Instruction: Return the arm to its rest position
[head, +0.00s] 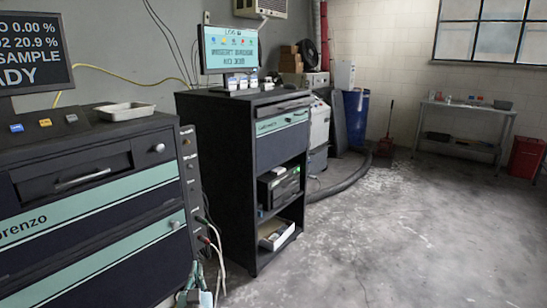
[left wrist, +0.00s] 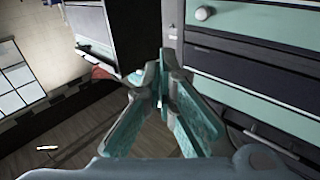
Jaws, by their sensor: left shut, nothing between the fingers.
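My left gripper (head: 196,278) shows at the bottom edge of the head view, beside the right front corner of the dark and green Lorenzo cabinet (head: 95,185). In the left wrist view the gripper's teal and grey fingers (left wrist: 164,75) come together at the tips, shut and empty. Cabinet drawer fronts with green bands (left wrist: 255,90) fill the right of that view. I cannot tell whether the gripper touches the cabinet. My right gripper is in neither view.
A second dark cabinet (head: 222,190) with a monitor (head: 228,48) on top stands beyond the first. Cables (head: 215,245) hang near the gripper. A metal tray (head: 125,111) lies on the near cabinet. A side table (head: 465,110) stands at the back right. The grey floor (head: 400,235) is open.

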